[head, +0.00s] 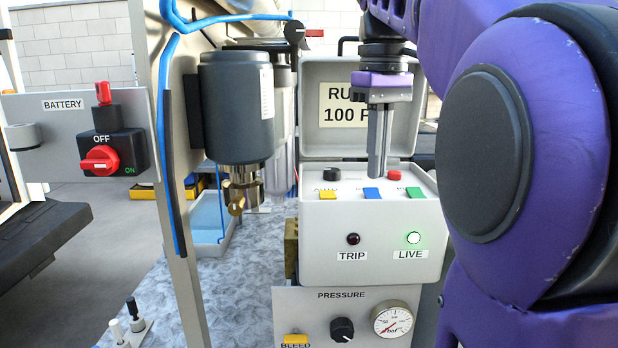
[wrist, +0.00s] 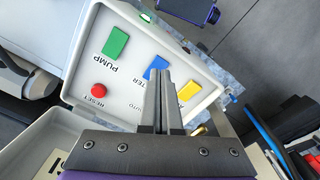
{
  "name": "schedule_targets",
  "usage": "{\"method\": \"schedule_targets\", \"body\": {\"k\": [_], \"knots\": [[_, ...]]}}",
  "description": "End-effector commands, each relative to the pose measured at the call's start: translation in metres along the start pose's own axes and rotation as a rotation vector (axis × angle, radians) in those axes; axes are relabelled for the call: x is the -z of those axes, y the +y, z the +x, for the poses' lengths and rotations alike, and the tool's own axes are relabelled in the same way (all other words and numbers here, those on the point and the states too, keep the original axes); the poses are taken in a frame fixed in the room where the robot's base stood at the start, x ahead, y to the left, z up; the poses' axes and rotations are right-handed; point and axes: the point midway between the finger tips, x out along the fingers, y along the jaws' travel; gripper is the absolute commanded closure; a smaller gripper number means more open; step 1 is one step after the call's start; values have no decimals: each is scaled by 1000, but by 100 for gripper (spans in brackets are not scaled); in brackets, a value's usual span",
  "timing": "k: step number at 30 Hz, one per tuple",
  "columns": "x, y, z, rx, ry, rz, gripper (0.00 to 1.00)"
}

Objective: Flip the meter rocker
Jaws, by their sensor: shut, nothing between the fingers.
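The control box (head: 330,250) has a yellow rocker (head: 328,194), a blue rocker (head: 372,193) and a green rocker (head: 415,192) along its front edge. The blue rocker, also in the wrist view (wrist: 154,65), sits in the middle; its label reads "...TER", the rest hidden by my fingers. My gripper (head: 377,177) points down over the panel with its fingers shut and empty. In the wrist view the fingertips (wrist: 158,72) overlap the near part of the blue rocker. Whether they touch it, I cannot tell.
A red RESET button (wrist: 98,90) and a black AUTO knob (head: 331,174) lie behind the rockers. The open lid (head: 345,68) stands behind the panel. The LIVE lamp (head: 414,238) glows green; the TRIP lamp (head: 353,239) is dark.

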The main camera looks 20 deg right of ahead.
Motion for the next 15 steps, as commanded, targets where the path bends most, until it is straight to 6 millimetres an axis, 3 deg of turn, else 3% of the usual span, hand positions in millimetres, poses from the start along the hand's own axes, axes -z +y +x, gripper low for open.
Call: {"method": "schedule_targets", "body": {"k": [6,15], "knots": [[0,0,-21,0,0,0,100],[0,0,-38,0,0,1,100]]}}
